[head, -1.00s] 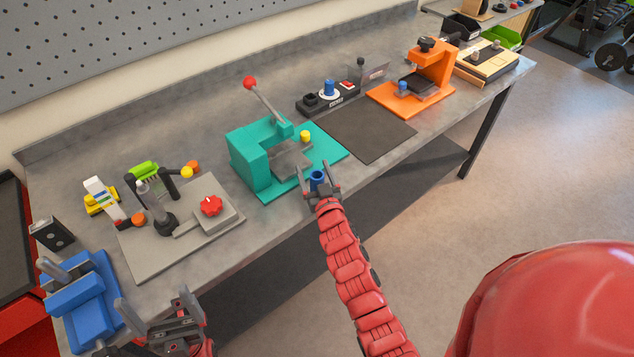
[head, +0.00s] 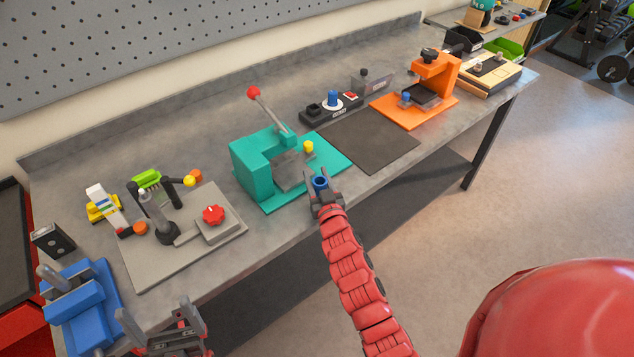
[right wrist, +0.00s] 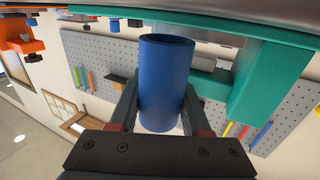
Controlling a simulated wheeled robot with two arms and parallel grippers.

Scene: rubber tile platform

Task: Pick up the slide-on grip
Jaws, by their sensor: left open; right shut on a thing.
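The slide-on grip appears to be a blue hollow tube (head: 320,182), at the front edge of the workbench by the teal press. It also fills the middle of the right wrist view (right wrist: 165,85). My right gripper (head: 322,178) is shut on it, with one finger on each side. Whether the tube touches the bench is unclear. My left gripper (head: 155,312) is open and empty at the lower left, beside the blue vise (head: 85,305).
The teal press (head: 255,170) with a red-knobbed lever stands just behind the tube. A grey fixture plate (head: 150,270) with a red knob is to the left. A dark mat (head: 370,142) and an orange press (head: 437,75) are to the right. The mat is clear.

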